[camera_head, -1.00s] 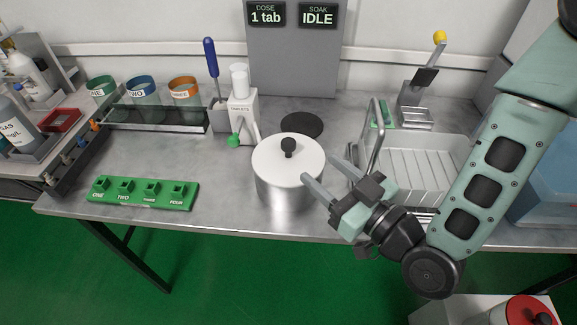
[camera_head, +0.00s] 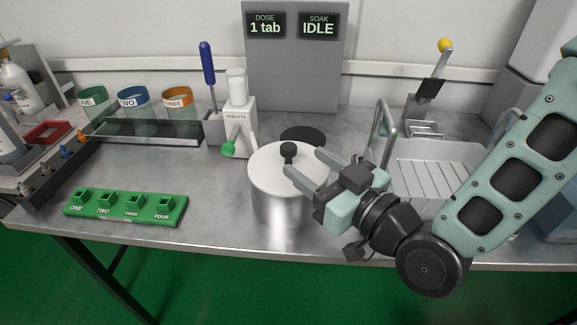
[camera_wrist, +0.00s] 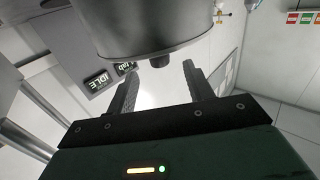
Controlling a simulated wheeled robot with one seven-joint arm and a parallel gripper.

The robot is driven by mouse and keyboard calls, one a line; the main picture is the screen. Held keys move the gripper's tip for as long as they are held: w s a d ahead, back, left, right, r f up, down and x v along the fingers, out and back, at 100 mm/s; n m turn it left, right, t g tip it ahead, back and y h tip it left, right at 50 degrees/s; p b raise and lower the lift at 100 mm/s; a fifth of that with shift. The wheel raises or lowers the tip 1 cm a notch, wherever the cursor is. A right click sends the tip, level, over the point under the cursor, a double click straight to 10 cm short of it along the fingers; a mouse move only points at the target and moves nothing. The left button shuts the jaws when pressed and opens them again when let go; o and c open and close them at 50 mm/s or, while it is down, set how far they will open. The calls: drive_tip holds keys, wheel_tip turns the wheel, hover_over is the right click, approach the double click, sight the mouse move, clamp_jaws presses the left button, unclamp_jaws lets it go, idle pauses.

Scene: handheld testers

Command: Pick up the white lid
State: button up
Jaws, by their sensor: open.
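The white lid (camera_head: 268,175) lies flat on top of the metal pot (camera_head: 280,212), with its black knob (camera_head: 288,150) standing upright. My gripper (camera_head: 305,164) is open, its two fingers spread over the right part of the lid and pointing at the knob. In the wrist view, which looks upside down, the pot (camera_wrist: 150,22) hangs at the top. The dark knob (camera_wrist: 160,62) shows there just ahead of and between the open fingertips (camera_wrist: 158,72). I see nothing held in the fingers.
The tablet dispenser (camera_head: 238,130) with its green knob stands close behind left of the pot. A dark round pad (camera_head: 303,134) lies behind the pot. The drying basin (camera_head: 440,160) is right, beside my arm. A green numbered block (camera_head: 125,208) is front left; bench space between is clear.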

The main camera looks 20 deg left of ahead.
sight(294, 152)
drive_tip(key=x, duration=0.4)
drive_tip(key=shift+w+a+r, duration=0.1)
drive_tip(key=shift+w+a, duration=0.1)
drive_tip(key=shift+a, duration=0.1)
drive_tip(key=c, duration=1.1)
